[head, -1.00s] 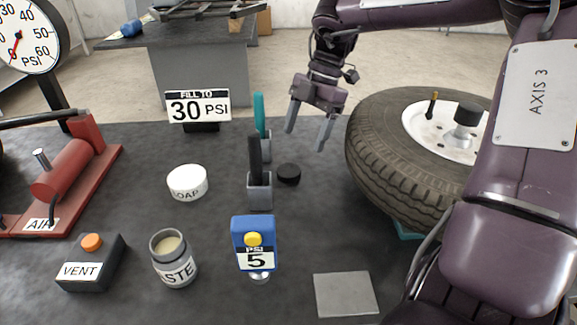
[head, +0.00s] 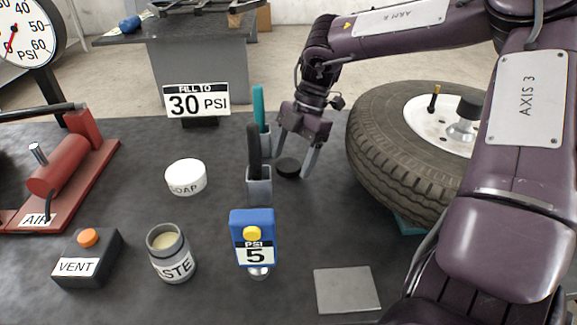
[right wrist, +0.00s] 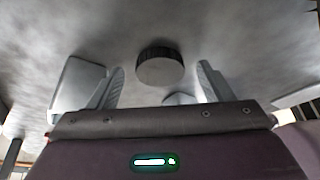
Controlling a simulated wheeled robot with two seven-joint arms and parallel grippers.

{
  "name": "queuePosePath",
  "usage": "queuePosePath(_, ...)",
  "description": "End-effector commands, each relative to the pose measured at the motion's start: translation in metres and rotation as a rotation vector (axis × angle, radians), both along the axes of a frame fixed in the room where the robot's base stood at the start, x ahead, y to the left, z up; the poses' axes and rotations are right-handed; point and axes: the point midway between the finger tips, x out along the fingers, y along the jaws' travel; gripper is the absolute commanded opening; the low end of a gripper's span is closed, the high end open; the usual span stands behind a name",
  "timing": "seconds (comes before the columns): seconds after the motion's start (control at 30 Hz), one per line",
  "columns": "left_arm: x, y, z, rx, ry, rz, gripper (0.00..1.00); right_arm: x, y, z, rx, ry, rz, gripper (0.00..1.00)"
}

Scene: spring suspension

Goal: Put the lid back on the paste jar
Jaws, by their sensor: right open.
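The paste jar (head: 172,256) stands upright and open at the front left of the table in the head view, with pale paste inside. In the right wrist view the lid (right wrist: 160,67) shows beyond and between the spread fingers (right wrist: 160,85), apart from both. My left gripper is not in view.
Grey holders with a black-handled tool (head: 254,150) and a teal-handled tool (head: 259,105) stand just left of my right gripper. A tire (head: 385,165) stands close on its right.

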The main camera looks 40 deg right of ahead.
Motion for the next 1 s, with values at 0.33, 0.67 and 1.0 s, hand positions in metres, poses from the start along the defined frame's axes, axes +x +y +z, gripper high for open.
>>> queuePosePath(0.33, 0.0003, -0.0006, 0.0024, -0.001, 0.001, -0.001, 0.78, 0.0002, 0.0013, -0.0021, 0.001, -0.001, 0.001, 0.73)
queuePosePath(0.67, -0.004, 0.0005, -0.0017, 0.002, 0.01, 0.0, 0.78, 0.0002, 0.0011, -0.0019, 0.0, -0.001, 0.0, 0.35)
queuePosePath(1.0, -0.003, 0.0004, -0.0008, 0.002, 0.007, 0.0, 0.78, 0.0003, 0.0011, -0.0015, 0.0, -0.001, 0.001, 0.26)
